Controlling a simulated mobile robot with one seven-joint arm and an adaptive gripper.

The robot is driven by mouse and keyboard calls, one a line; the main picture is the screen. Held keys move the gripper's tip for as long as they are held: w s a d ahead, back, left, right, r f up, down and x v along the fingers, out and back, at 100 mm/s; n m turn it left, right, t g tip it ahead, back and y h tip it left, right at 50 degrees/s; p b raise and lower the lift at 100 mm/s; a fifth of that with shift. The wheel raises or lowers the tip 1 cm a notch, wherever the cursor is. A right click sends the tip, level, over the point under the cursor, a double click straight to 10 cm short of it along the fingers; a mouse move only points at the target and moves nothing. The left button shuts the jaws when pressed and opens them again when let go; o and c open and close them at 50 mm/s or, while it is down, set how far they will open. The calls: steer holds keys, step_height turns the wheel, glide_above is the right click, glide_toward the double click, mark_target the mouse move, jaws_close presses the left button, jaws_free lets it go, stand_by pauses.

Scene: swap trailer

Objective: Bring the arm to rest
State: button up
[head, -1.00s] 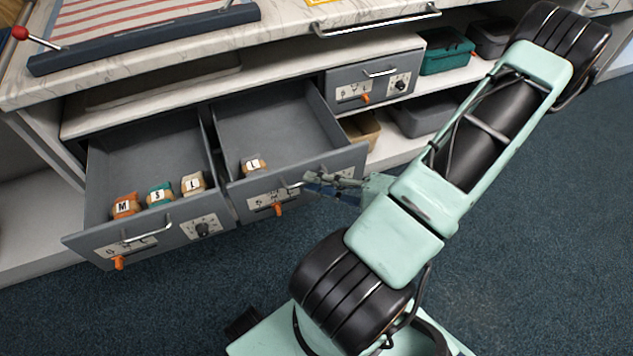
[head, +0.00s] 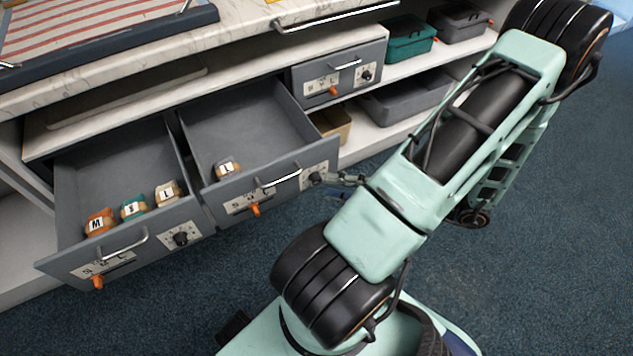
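My gripper (head: 334,180) is at the end of my pale green arm (head: 440,150). It is small in the head view, by the right end of the right open drawer's front, to the right of its handle (head: 280,176). Whether it touches the front is unclear, as is whether its fingers are apart. The right open drawer (head: 240,115) holds one tan bundle marked L (head: 227,169). The left open drawer (head: 115,165) holds an orange bundle marked M (head: 100,222), a teal one marked S (head: 134,207) and a tan one marked L (head: 168,193).
A shut grey drawer (head: 340,75) sits above right. A teal box (head: 410,38) and grey bins (head: 405,100) stand on the shelves. The marble-look counter (head: 235,45) overhangs both open drawers. Blue carpet (head: 530,250) is clear at right.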

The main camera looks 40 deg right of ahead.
steer(key=shift+s+d+r, duration=0.1)
steer(key=shift+s+d, duration=0.2)
steer(key=shift+s, duration=0.3)
steer(key=shift+a, duration=0.1)
